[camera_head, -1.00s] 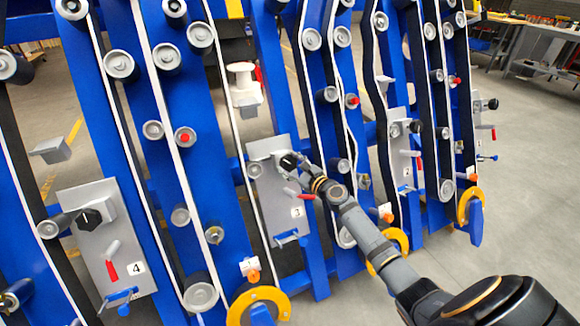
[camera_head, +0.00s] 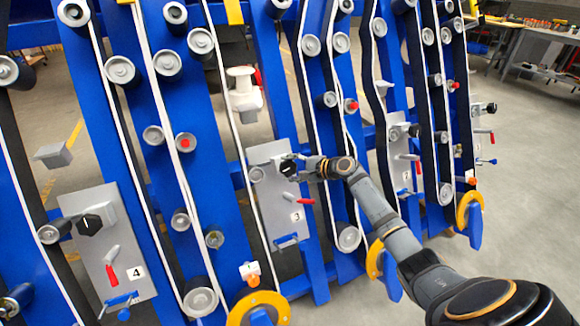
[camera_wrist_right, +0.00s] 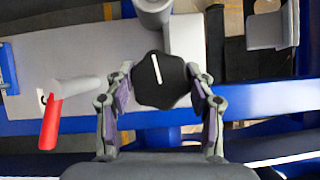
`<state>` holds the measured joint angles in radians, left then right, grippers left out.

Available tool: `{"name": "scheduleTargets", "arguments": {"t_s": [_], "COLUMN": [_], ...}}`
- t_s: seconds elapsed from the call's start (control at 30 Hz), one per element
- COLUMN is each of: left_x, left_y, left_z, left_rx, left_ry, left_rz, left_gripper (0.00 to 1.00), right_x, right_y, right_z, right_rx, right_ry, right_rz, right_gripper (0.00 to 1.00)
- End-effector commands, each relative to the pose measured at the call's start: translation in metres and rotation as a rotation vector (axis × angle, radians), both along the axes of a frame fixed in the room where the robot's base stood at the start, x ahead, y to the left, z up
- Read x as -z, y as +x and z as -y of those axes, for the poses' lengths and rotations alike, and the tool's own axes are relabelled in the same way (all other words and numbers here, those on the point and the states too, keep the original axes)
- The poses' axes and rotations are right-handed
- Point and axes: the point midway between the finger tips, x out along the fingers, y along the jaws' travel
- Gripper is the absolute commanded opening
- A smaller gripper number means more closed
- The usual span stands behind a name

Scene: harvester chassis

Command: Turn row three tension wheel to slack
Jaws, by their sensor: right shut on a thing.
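The row three plate (camera_head: 277,215) is a grey panel marked 3 on the blue frame. Its black tension wheel (camera_head: 288,167) is a lobed knob with a white line on its face; the wheel fills the middle of the right wrist view (camera_wrist_right: 161,80). My right gripper (camera_head: 298,168) reaches in from the right and is at the wheel. In the wrist view its two fingers (camera_wrist_right: 160,88) stand on either side of the wheel, shut on it. The white line is nearly upright in that view, tilted slightly. My left gripper is not in view.
A red-handled lever (camera_head: 305,201) sits below the wheel; it is also left of the wheel in the wrist view (camera_wrist_right: 50,122). Plate 4 (camera_head: 107,255) has its own black wheel (camera_head: 90,223). Belts and rollers surround the plates. Grey floor (camera_head: 530,190) is open at the right.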

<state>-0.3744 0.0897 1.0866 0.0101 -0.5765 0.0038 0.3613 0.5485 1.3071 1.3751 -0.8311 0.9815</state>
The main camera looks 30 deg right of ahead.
Motion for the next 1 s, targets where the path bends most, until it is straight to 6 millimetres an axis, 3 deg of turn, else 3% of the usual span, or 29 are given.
{"name": "scheduleTargets", "arguments": {"t_s": [0.37,0.7,1.0], "left_x": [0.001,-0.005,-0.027], "left_y": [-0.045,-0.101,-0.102], "left_z": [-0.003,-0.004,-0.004], "left_rx": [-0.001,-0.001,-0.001], "left_ry": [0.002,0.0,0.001], "left_rz": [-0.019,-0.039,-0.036], "left_gripper": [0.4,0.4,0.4], "right_x": [-0.005,-0.006,-0.004], "right_y": [0.0,0.0,0.0], "right_z": [-0.001,-0.002,-0.002], "right_rx": [-0.179,-0.34,-0.461], "right_ry": [-0.305,-0.581,-0.789], "right_rz": [-0.02,-0.036,-0.048], "right_gripper": [0.23,0.23,0.23]}}
